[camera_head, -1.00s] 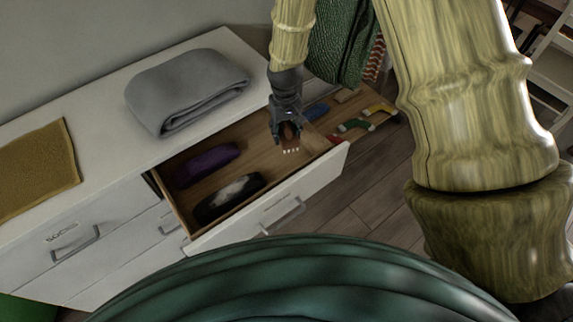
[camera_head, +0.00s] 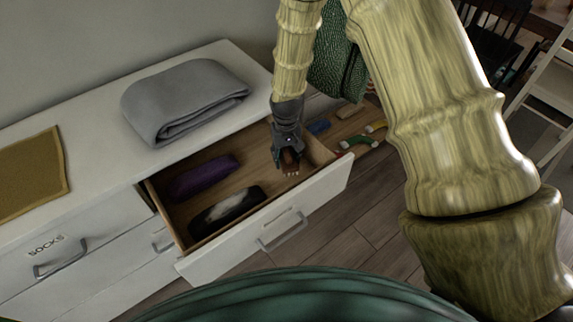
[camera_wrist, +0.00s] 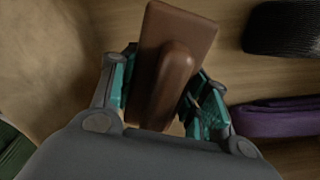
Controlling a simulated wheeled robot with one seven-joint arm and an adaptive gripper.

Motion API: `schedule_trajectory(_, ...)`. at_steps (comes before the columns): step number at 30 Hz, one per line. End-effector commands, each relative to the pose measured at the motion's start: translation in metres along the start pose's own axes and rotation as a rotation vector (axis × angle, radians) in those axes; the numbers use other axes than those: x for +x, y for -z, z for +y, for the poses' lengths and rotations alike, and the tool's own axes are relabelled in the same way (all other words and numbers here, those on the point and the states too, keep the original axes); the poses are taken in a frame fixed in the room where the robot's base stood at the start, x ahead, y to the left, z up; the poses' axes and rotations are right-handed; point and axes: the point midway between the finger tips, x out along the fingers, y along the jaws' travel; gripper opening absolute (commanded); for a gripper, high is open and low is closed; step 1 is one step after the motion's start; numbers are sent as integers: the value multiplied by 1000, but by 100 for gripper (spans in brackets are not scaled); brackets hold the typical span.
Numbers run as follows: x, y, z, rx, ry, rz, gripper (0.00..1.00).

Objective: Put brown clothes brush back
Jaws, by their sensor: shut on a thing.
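The brown clothes brush (camera_wrist: 172,72) is between the fingers of my gripper (camera_wrist: 165,95) in the wrist view, its long raised grip facing the camera. In the head view the brush (camera_head: 290,160) hangs below my gripper (camera_head: 288,150), with pale bristle tufts at its lower end. My gripper is shut on it, over the right part of an open drawer (camera_head: 225,257) with a wooden floor. Whether the brush touches the drawer floor cannot be told.
In the drawer's left part lie a purple rolled item (camera_head: 204,177) and a black item with a pale patch (camera_head: 228,208). A folded grey blanket (camera_head: 185,100) and a mustard cloth (camera_head: 30,175) lie on the white dresser top. A second open drawer with green (camera_head: 358,141) and blue items (camera_head: 318,127) is beyond.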

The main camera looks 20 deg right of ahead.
Motion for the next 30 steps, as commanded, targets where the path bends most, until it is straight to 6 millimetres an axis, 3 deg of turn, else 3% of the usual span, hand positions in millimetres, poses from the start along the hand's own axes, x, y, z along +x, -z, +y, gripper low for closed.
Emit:
schedule_trajectory(5,7,0,0,0,0,0,20)
schedule_trajectory(15,43,0,0,0,0,1,20)
schedule_trajectory(27,47,0,0,0,0,1,20)
schedule_trajectory(28,47,0,0,0,0,1,50)
schedule_trajectory(30,47,0,0,0,0,1,62)
